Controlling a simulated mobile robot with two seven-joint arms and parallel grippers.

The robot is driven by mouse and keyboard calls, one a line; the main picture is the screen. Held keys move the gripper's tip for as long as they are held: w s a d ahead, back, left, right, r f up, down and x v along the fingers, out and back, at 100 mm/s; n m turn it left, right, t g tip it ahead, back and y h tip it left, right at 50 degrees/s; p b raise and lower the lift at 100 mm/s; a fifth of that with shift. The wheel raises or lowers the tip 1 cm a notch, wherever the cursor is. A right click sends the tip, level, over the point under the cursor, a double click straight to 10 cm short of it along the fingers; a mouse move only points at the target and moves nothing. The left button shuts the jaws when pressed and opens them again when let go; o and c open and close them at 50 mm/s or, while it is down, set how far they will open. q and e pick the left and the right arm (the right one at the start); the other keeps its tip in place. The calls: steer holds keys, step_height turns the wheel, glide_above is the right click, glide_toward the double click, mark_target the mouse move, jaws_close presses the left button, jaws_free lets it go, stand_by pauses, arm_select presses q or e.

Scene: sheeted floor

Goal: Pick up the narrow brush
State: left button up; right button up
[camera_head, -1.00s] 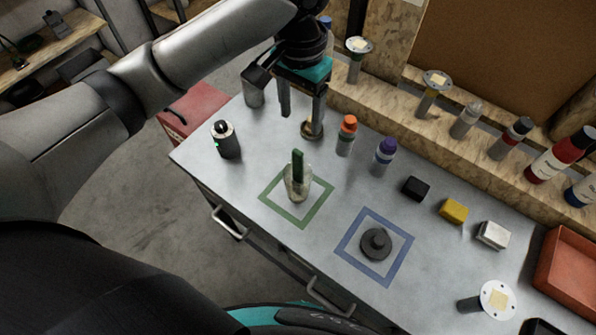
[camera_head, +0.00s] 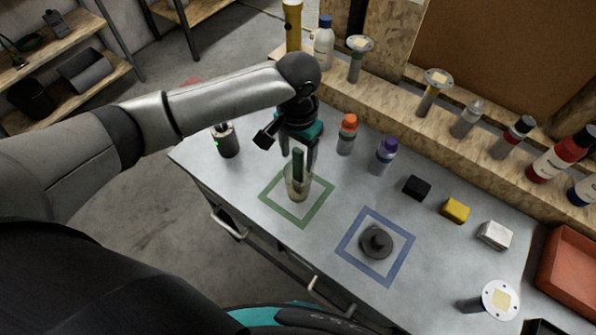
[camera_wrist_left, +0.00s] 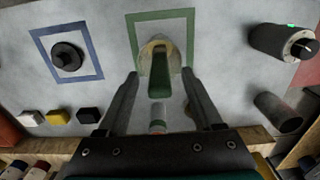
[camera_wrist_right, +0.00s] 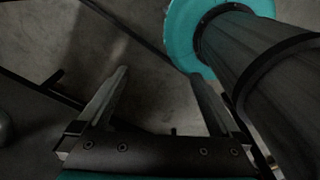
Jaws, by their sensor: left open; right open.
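A narrow dark green upright piece, which looks like the brush (camera_head: 299,165), stands in a clear glass (camera_head: 297,187) inside the green square outline (camera_head: 275,207). Its bristles cannot be made out. My left gripper (camera_head: 299,152) is open above the glass, close to the top of the brush. In the left wrist view the brush (camera_wrist_left: 159,82) lies between the two spread fingers (camera_wrist_left: 160,74), and I cannot tell whether they touch it. My right gripper (camera_wrist_right: 158,75) is open and empty over the floor.
A dark round knobbed piece (camera_head: 376,242) sits in the blue square outline (camera_head: 346,246). Bottles with orange (camera_head: 348,122) and purple (camera_head: 386,147) caps stand near the glass. Black (camera_head: 416,187), yellow (camera_head: 455,210) and white (camera_head: 494,235) blocks lie to the right. A dark canister (camera_head: 226,140) stands left.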

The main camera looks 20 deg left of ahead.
arm_select(q)
steer(key=shift+f, duration=0.85)
steer(key=shift+c, duration=0.2)
jaws_close()
stand_by(0.5)
